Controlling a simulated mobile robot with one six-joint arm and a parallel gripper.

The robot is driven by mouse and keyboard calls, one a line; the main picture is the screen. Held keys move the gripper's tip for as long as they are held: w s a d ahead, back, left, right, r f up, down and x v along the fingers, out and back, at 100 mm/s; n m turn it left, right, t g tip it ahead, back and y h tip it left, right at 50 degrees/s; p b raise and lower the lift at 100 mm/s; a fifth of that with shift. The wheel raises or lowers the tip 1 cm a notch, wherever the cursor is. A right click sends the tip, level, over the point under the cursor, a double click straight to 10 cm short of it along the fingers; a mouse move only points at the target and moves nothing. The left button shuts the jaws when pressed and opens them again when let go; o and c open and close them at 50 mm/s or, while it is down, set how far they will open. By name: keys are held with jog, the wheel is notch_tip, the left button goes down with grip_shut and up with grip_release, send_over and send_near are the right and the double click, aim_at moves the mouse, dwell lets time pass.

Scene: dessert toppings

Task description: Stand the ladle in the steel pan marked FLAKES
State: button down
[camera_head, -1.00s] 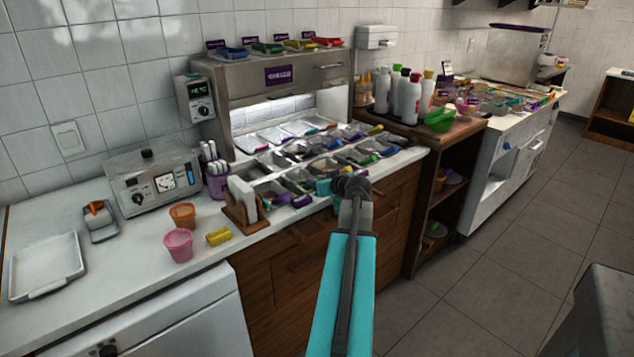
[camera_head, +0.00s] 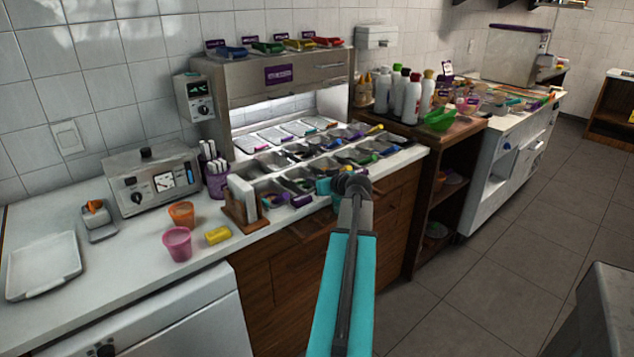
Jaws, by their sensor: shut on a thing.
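My teal arm reaches up from the bottom centre to the topping counter. My gripper (camera_head: 323,187) is at its far end, low over the front edge of the pan rows, mostly hidden by my dark wrist joint. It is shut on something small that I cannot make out. Several steel pans (camera_head: 298,173) sit in rows in the counter, many with coloured handles in them. Their markings are too small to read, so I cannot tell which is FLAKES. I cannot single out the ladle.
A wooden holder with white cards (camera_head: 241,201) stands left of the pans, with a purple cup of white-handled utensils (camera_head: 216,178) behind it. Bottles (camera_head: 412,98) stand right. The steel hood (camera_head: 235,80) overhangs the back.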

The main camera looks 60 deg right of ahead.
jog(key=c, duration=1.1)
grip_release()
jog(key=shift+r, duration=0.15)
jog(key=shift+r+p, duration=1.3)
jog(key=shift+r, duration=2.6)
